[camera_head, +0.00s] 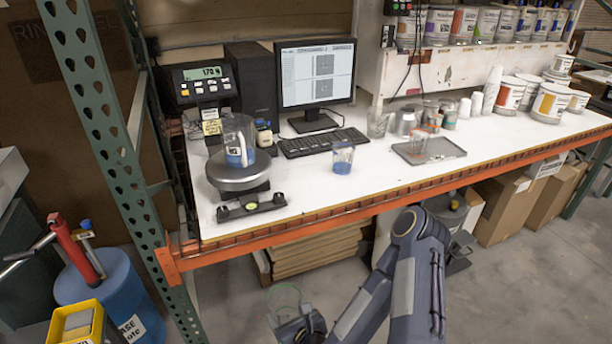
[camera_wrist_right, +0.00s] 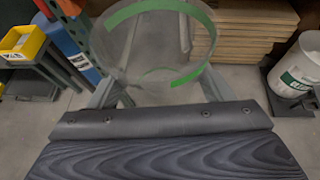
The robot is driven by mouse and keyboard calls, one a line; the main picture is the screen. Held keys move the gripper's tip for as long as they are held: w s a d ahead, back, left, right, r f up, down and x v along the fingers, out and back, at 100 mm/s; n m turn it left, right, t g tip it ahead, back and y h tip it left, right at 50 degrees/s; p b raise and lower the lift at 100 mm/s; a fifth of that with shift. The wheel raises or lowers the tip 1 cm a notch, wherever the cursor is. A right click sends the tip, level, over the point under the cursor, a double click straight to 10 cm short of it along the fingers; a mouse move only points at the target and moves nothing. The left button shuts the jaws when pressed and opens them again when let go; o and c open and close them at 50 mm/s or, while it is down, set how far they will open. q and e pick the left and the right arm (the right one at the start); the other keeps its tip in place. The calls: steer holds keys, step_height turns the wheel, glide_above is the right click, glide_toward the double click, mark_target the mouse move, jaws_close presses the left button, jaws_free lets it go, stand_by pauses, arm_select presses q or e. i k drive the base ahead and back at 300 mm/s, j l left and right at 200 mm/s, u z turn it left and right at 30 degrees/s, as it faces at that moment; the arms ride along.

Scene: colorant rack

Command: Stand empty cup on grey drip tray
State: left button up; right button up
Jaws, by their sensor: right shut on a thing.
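A clear empty cup with a green band (camera_head: 285,297) is held by my right gripper (camera_head: 298,326), low in front of the bench and below its top. In the right wrist view the cup (camera_wrist_right: 152,75) shows beyond the dark finger (camera_wrist_right: 160,122), with its green band near the rim. The grey drip tray (camera_head: 455,153) lies on the white bench top, right of the keyboard. A clear cup with a reddish tint (camera_head: 418,143) stands on the tray's left part. The tray's right part is bare. My left gripper is out of view.
A cup with blue liquid (camera_head: 342,160) stands left of the tray. A clear jug (camera_head: 238,135) sits on the round scale (camera_head: 240,178). Cups and cans crowd behind the tray. The orange bench beam (camera_head: 330,213) lies between the held cup and the top.

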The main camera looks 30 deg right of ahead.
mark_target(441, 148)
steer(key=l, duration=0.85)
steer(key=i+l, duration=0.1)
steer(key=l, duration=0.7)
steer(key=l+z, duration=0.1)
steer(key=l, duration=0.75)
steer(key=i+l, duration=0.1)
steer(key=l, duration=0.7)
